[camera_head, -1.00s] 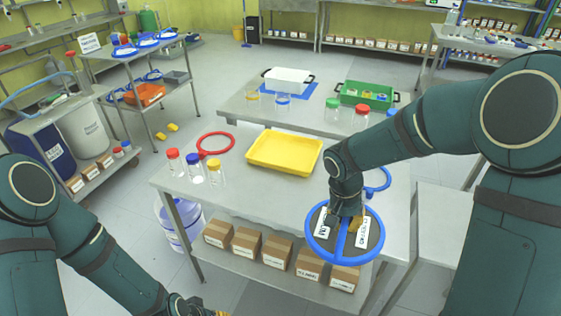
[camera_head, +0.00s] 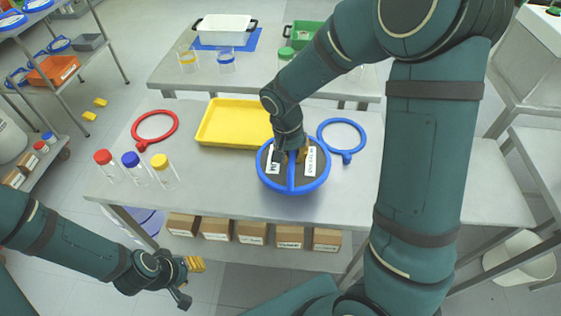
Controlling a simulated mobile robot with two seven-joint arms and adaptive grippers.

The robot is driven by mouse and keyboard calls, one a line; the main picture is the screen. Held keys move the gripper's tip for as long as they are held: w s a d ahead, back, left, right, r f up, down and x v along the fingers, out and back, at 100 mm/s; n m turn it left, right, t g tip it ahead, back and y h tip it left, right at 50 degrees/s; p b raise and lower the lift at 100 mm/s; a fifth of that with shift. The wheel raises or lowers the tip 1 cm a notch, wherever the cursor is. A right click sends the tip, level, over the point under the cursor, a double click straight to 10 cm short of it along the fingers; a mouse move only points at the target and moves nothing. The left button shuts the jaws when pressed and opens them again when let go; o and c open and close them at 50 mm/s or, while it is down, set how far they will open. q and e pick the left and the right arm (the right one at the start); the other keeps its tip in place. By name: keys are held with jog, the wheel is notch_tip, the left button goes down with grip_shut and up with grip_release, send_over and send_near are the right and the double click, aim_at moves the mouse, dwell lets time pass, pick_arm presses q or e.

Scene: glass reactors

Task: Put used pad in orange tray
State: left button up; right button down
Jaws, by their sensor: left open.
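A round dark grey pad with a blue rim, a blue crossbar and white labels (camera_head: 275,179) is over the right part of the near table. The label text is too small to read. My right gripper (camera_head: 291,158) is at its crossbar from above and appears shut on it, with the fingertips partly hidden. I cannot tell if the pad touches the table. The orange tray (camera_head: 52,71) is on a shelf of the rack at the far left. My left gripper (camera_head: 187,281) is open and empty, low in front of the table.
A yellow tray (camera_head: 225,139) lies just left of the pad. A red ring (camera_head: 153,143), a blue ring (camera_head: 362,136) and three capped jars (camera_head: 137,170) are on the same table (camera_head: 220,185). Several boxes (camera_head: 248,233) sit underneath.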

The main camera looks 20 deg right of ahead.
notch_tip(320, 180, down, 6)
jog(key=shift+r+b, duration=0.1)
jog(key=shift+b, duration=0.55)
jog(key=shift+r, duration=0.1)
jog(key=c, duration=1.6)
grip_release()
jog(key=shift+f, duration=0.2)
jog(key=shift+c, duration=0.2)
jog(key=o, duration=0.5)
jog(key=shift+r, duration=0.1)
